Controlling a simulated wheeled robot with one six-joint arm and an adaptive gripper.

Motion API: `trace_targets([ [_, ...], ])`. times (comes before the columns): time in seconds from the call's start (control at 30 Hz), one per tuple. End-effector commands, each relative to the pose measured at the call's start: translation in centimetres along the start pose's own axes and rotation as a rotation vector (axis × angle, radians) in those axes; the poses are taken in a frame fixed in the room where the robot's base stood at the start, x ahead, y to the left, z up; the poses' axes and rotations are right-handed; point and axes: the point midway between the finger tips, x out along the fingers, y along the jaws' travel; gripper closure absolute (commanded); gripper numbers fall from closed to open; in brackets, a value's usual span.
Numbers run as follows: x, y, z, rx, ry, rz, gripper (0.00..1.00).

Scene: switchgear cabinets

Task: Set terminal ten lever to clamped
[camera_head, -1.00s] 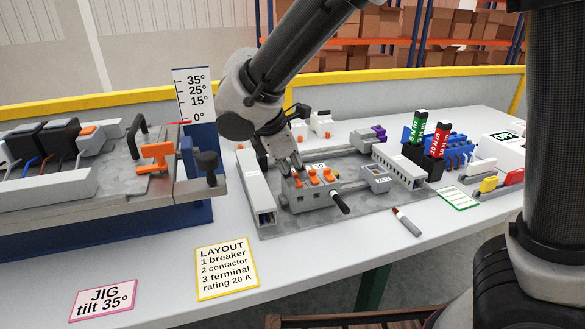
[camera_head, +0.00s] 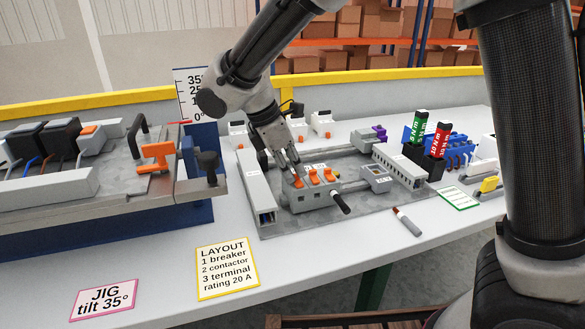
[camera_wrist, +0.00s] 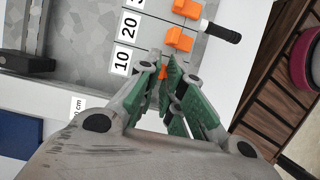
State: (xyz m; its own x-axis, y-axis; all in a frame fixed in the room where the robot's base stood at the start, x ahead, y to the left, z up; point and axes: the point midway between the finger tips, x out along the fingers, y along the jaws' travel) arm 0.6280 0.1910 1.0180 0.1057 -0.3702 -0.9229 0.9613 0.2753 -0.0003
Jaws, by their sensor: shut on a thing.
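The grey terminal block (camera_head: 312,196) stands on the mounting plate and bears several orange levers. In the wrist view, labels 10 (camera_wrist: 122,60) and 20 (camera_wrist: 129,27) mark the rows. My gripper (camera_head: 296,172) is at the left end of the block. In the wrist view its green-padded fingers (camera_wrist: 167,76) are shut on the orange lever at label 10 (camera_wrist: 162,73), which is mostly hidden between them. The lever beside label 20 (camera_wrist: 179,40) stands free, as does a further orange lever (camera_wrist: 187,9).
A black-handled tool (camera_head: 341,203) sticks out from the block's front. A grey slotted duct (camera_head: 257,188) stands left of the block, another (camera_head: 400,165) to the right. A loose marker-like tool (camera_head: 407,222) lies on the bench.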

Motion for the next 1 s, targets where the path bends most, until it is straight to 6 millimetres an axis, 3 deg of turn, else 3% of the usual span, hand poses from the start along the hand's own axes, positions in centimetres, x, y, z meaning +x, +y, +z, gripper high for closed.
trace_targets([
  [0.3, 0.0, 0.1, 0.0, -0.008, 0.003, -0.014, 1.00],
  [0.33, 0.0, 0.1, 0.0, -0.007, 0.003, -0.014, 0.86],
  [0.43, 0.0, 0.1, 0.0, -0.007, 0.002, -0.014, 0.70],
  [0.77, -0.2, 0.1, -0.1, -0.007, 0.003, -0.013, 0.70],
  [0.87, -1.2, 0.1, -0.1, -0.006, 0.003, -0.011, 0.70],
  [1.0, -4.0, 0.2, -0.1, -0.007, 0.005, -0.008, 0.70],
])
